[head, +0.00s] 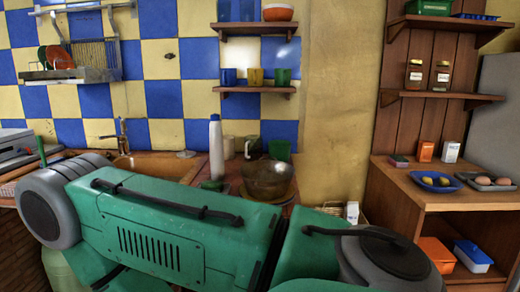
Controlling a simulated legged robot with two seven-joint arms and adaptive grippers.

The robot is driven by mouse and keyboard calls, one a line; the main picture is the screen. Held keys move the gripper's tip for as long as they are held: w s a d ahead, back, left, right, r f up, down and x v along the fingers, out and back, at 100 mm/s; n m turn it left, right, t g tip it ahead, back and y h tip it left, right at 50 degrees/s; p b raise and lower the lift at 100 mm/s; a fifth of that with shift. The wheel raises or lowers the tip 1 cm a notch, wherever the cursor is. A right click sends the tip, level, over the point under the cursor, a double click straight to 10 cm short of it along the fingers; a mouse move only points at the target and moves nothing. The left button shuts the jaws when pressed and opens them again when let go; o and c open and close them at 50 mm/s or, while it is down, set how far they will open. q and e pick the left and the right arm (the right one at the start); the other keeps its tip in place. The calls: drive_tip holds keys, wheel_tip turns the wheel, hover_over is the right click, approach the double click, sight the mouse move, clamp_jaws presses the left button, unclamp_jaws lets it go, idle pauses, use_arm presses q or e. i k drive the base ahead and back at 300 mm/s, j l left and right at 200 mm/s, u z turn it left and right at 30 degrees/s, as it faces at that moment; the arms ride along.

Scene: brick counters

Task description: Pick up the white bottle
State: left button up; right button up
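The white bottle (216,150) stands upright on the counter in the middle of the head view, left of a dark metal bowl (268,178). It is tall and slim with a narrower top. Its lower end is by a small green thing that I cannot make out, and the counter there is partly hidden by my large green arm links across the foreground. Neither gripper's fingers show in this view, so I cannot see where they are relative to the bottle.
A sink with a tap (123,137) is left of the bottle. Cups stand behind the bowl. Shelves (258,91) hang above on the tiled wall. At the right, a wooden cabinet (450,180) holds a blue plate (436,182), a dark tray and small boxes.

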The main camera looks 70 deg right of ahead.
sight(217, 152)
drive_tip(key=l+z, duration=0.2)
drive_tip(key=z, duration=1.8)
drive_tip(key=i+l+z, duration=0.1)
drive_tip(key=i+z, duration=0.5)
drive_tip(key=i, duration=0.1)
